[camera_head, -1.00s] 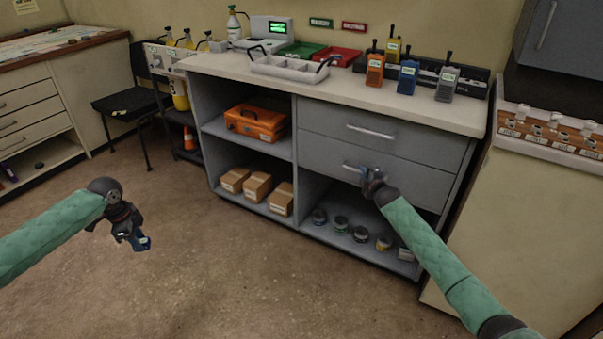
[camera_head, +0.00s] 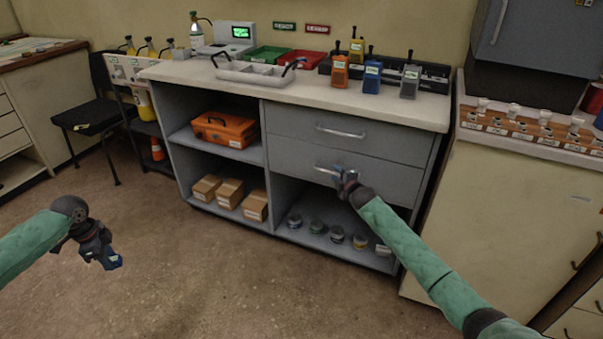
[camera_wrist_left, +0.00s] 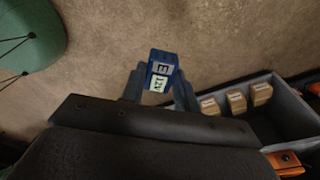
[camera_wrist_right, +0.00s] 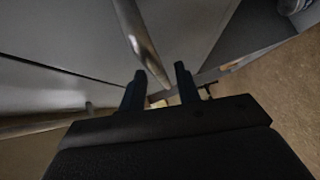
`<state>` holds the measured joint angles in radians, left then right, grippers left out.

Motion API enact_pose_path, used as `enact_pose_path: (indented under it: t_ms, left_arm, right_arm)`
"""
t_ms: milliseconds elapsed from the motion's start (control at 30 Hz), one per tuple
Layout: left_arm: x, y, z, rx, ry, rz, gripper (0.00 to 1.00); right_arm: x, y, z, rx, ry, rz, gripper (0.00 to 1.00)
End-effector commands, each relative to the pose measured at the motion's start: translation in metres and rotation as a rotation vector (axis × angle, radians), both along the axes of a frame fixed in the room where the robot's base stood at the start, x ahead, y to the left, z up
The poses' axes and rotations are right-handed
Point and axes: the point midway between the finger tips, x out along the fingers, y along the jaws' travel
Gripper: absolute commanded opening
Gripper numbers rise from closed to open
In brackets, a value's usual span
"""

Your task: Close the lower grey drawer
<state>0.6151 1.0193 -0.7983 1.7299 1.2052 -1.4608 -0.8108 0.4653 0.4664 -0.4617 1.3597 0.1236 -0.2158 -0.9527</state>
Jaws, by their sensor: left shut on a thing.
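The lower grey drawer (camera_head: 290,160) is in the grey cabinet under the white counter, below the upper grey drawer (camera_head: 385,142). Its front looks flush or nearly flush with the cabinet; a small gap is hard to tell. My right gripper (camera_head: 343,176) is at the right part of the lower drawer's bar handle (camera_head: 322,169). In the right wrist view its fingers (camera_wrist_right: 160,80) are apart, with the handle bar (camera_wrist_right: 142,40) close between their tips. My left gripper (camera_head: 106,252) is over the floor at left, shut on a blue block labelled 12V (camera_wrist_left: 162,72).
Open shelves hold an orange case (camera_head: 226,128), cardboard boxes (camera_head: 230,193) and several small tins (camera_head: 316,226). A tray (camera_head: 255,72) and radios stand on the counter. A cream cabinet (camera_head: 500,220) is close on the right. Floor in front is clear.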

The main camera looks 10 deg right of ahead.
Motion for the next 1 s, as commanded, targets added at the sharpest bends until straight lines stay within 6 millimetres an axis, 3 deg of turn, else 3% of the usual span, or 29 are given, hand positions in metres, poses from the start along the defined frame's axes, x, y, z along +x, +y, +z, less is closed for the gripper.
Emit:
enact_pose_path:
  t_ms: [300,500,700,1000]
  left_arm:
    - [0.000,0.000,0.002,0.000,0.000,0.000,0.05]
    - [0.000,0.000,0.002,0.000,0.000,0.000,0.05]
    - [0.000,0.000,0.002,0.000,0.000,0.000,0.05]
    - [0.000,0.000,0.002,0.000,0.000,0.000,0.05]
  right_arm:
    - [-0.056,-0.010,0.004,0.000,0.006,0.002,0.32]
    - [-0.082,-0.016,0.007,0.000,0.006,0.000,0.32]
    - [-0.096,-0.019,0.009,0.001,0.007,0.000,0.32]
    - [-0.098,-0.019,0.010,0.001,0.007,0.000,0.32]
